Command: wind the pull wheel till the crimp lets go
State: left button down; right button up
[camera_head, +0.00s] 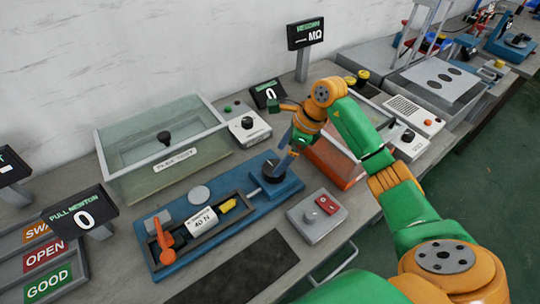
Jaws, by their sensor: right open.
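The crimp is too small to make out. The PULL NEWTON display (80,217) reads 0. My left gripper is out of view.
A clear-lidded box (165,150) stands behind the tester. A grey switch box (318,216) with a red button is close at the right. An orange-brown tray (335,160) lies behind my right arm. A dark mat (237,272) in front is bare. SWAP, OPEN and GOOD trays (47,253) are at left.

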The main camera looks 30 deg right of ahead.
jog(key=f, duration=0.1)
jog(key=a+f, duration=0.1)
jog(key=f, duration=0.1)
jog(key=shift+s+a+f+p, duration=0.1)
jog(key=shift+s+a+p, duration=0.15)
jog(key=shift+p, duration=0.05)
jog(key=shift+w+f, duration=0.4)
jog(key=shift+f, duration=0.05)
jog(key=shift+s+r, duration=0.1)
jog(key=c, duration=1.2)
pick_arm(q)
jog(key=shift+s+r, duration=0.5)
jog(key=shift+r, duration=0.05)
pick_arm(e)
jog(key=shift+o, duration=0.2)
